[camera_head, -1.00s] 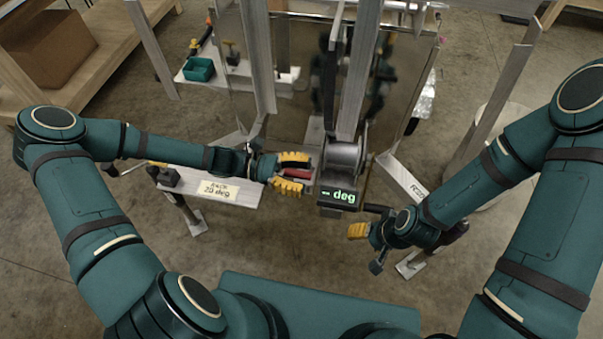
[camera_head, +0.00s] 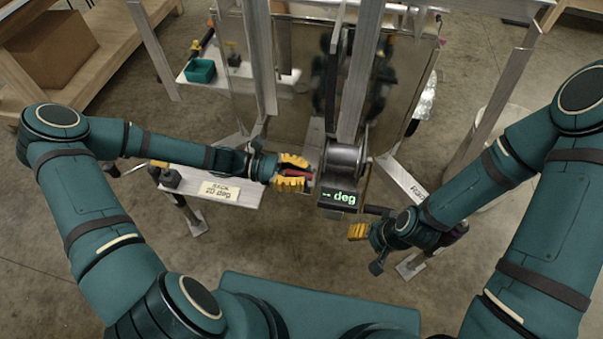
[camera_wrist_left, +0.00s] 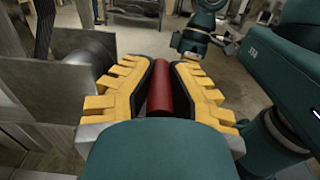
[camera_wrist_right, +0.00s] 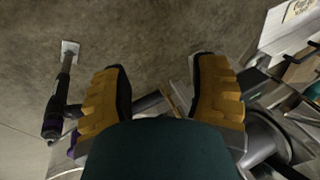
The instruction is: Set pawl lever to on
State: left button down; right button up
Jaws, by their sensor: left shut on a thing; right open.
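The pawl lever shows as a red grip (camera_wrist_left: 160,88) between the yellow fingers of my left gripper (camera_wrist_left: 160,95) in the left wrist view. In the head view my left gripper (camera_head: 303,174) is shut on the red grip (camera_head: 300,175), just left of the winch (camera_head: 346,160). The fingers hide part of the lever, and I cannot read its on or off marking. My right gripper (camera_head: 358,232) is open and empty, below and right of the winch's display box (camera_head: 338,196). Its spread fingers also show in the right wrist view (camera_wrist_right: 160,95).
A white plate with a label (camera_head: 220,190) lies left of the winch. Metal posts (camera_head: 360,70) and a panel stand behind. A teal bin (camera_head: 199,70) is at upper left. The floor in front is clear.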

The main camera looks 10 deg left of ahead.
pick_arm(q)
jog(key=shift+w+r+n+p, duration=0.2)
jog(key=shift+r+n+p, duration=0.1)
jog(key=shift+p, duration=0.15)
jog(key=w+r+n+p, duration=0.1)
jog(key=w+n+p, duration=0.4)
jog(key=w+n, duration=0.4)
jog(key=shift+w+r+n+p, duration=0.15)
jog(key=shift+r+n+p, duration=0.05)
jog(key=shift+n+p, duration=0.15)
jog(key=shift+d, duration=0.1)
jog(key=c, duration=0.9)
grip_release()
jog(key=shift+w, duration=0.15)
jog(key=shift+o, duration=0.2)
